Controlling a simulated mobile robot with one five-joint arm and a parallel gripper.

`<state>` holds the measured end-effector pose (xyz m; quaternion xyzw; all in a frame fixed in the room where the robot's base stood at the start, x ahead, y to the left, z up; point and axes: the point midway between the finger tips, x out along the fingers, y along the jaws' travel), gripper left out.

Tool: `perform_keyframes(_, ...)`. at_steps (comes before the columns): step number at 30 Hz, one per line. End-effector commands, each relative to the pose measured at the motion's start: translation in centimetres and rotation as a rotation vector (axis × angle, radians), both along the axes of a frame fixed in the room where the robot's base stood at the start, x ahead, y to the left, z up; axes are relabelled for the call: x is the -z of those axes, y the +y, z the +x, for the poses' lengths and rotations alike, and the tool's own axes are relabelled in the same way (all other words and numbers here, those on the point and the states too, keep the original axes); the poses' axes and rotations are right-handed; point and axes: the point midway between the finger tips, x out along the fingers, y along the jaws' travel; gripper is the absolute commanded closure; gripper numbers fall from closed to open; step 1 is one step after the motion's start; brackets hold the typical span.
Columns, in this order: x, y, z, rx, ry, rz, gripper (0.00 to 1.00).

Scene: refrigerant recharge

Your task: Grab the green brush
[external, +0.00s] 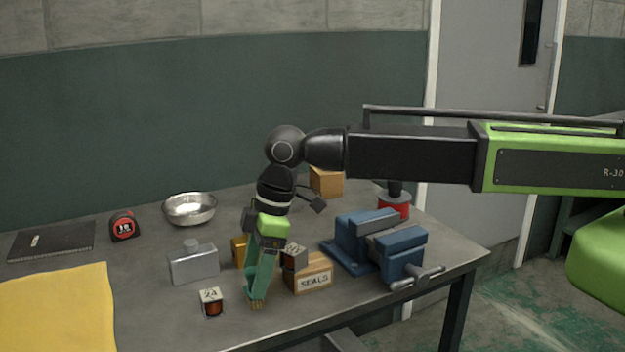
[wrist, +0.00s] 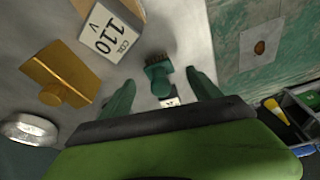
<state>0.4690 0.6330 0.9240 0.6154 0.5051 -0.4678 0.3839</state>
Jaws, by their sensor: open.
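The green brush (wrist: 158,80) shows in the wrist view between my two green fingers, its brown bristles pointing to the top of the picture. My gripper (wrist: 162,77) is open around it, with a visible gap on both sides. In the external view my gripper (external: 260,272) points down low over the table, left of the SEALS box. There the green of brush and fingers overlaps, and tan bristles show at the bottom. I cannot tell whether the brush touches the table.
A coil labelled 110 V (wrist: 108,32) and a brass container (wrist: 62,75) lie near my left finger. The SEALS box (external: 312,277), blue vise (external: 370,241), silver flask (external: 193,265) and small 24 coil (external: 211,302) stand around my gripper. A yellow cloth (external: 58,308) lies at left.

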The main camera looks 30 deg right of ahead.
Motion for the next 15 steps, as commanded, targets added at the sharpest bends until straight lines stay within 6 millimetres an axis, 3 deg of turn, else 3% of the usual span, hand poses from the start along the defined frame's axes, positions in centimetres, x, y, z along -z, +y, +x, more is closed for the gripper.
perform_keyframes(1, 1.9, 0.2, -0.1, 0.000, 0.000, 0.000, 0.28)
perform_keyframes(4, 3.0, 0.6, 0.1, 0.000, 0.000, 0.000, 0.28)
perform_keyframes(11, 2.7, 0.7, 0.1, 0.000, -0.001, 0.000, 0.28)
perform_keyframes(15, 2.7, 0.7, 0.1, 0.000, -0.001, 0.000, 0.44)
